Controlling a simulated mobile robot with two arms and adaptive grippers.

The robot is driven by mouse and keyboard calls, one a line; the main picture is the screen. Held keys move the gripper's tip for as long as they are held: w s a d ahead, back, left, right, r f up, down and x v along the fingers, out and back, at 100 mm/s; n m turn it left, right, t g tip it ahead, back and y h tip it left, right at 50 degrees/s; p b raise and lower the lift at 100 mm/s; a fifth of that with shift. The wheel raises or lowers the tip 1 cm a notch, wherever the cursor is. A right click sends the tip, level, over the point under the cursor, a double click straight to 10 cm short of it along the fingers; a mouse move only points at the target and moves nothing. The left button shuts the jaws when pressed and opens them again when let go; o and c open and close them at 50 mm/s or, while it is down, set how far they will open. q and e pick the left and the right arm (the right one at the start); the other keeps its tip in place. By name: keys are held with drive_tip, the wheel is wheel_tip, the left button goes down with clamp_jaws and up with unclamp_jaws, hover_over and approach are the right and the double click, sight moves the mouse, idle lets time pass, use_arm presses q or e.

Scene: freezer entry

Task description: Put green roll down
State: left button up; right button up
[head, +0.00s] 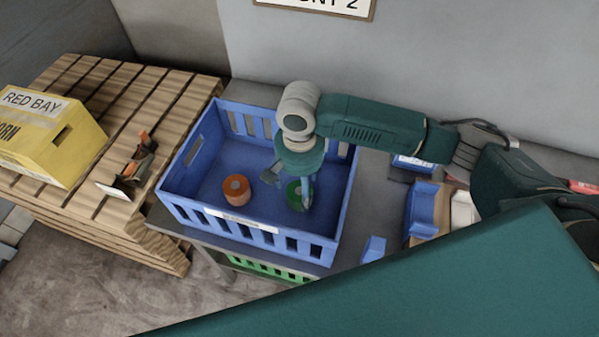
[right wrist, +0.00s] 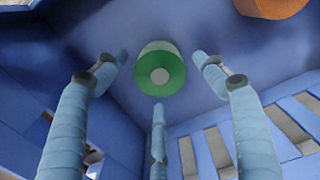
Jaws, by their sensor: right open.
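The green roll (head: 293,196) is in the right part of the blue crate (head: 272,238), on its floor. It also shows in the right wrist view (right wrist: 160,72), with a pale core facing the camera. My right gripper (head: 302,190) reaches down into the crate above the roll, partly hiding it in the head view. Its three light-blue fingers are open and spread around the roll's outline in the right wrist view, with visible gaps between them and the roll. My left gripper is not in view.
An orange roll (head: 237,190) stands in the crate left of the green one. Slatted crate walls surround my fingers. A green crate (head: 268,268) sits below. A wooden pallet stack (head: 120,130) with a yellow box (head: 45,140) stands left.

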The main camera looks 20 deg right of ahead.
sight(299, 190)
wheel_tip(299, 190, up, 9)
drive_tip(key=b, duration=0.1)
idle(0.6)
